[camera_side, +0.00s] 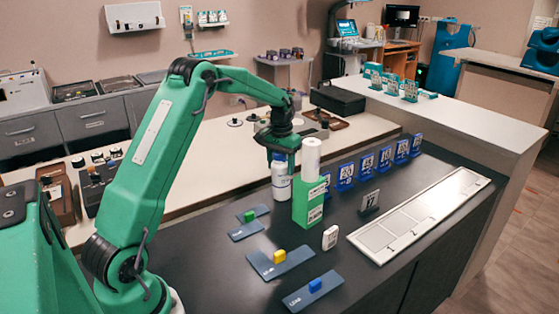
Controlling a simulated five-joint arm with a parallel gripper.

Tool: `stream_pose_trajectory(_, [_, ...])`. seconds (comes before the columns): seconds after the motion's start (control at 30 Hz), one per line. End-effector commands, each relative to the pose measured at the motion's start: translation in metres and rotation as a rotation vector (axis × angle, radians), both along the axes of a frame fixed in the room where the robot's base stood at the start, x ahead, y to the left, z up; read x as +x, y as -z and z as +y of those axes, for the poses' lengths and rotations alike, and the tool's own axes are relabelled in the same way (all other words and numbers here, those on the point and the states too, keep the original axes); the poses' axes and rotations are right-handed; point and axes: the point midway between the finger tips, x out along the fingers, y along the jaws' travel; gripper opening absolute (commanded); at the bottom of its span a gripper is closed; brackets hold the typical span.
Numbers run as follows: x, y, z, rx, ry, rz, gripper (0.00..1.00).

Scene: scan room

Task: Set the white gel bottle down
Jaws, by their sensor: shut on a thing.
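The white gel bottle (281,186), with a blue band or label, is upright below my gripper (280,163). My gripper points down and is shut on the top of the bottle. The bottle's base is over the dark counter (205,265) near its back edge; I cannot tell whether it touches the surface. The fingertips are small and partly hidden.
A green box (308,203) with a white cylinder (311,158) stands close right of the bottle. Blue number stands (366,167) line the back right. Coloured blocks on slate plates (280,263) lie in front.

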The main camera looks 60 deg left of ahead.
Motion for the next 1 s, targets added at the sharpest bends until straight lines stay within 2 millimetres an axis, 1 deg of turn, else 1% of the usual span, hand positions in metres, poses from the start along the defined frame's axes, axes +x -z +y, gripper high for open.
stream_pose_trajectory(0.37, [0.0002,0.0023,0.0001,0.0,0.0,-0.001,0.11])
stream_pose_trajectory(0.4, [0.0,0.0028,0.0,0.0,0.0,0.0,0.61])
stream_pose_trajectory(0.47, [0.0,0.0027,0.0,0.0,0.0,0.0,0.73])
stream_pose_trajectory(0.5, [0.0,0.0027,0.0,0.0,0.0,0.0,0.77])
stream_pose_trajectory(0.83, [0.0,0.0015,0.0,0.0,0.0,0.0,0.77])
stream_pose_trajectory(1.0, [0.0004,-0.0063,-0.0002,0.0,0.0,-0.001,0.77])
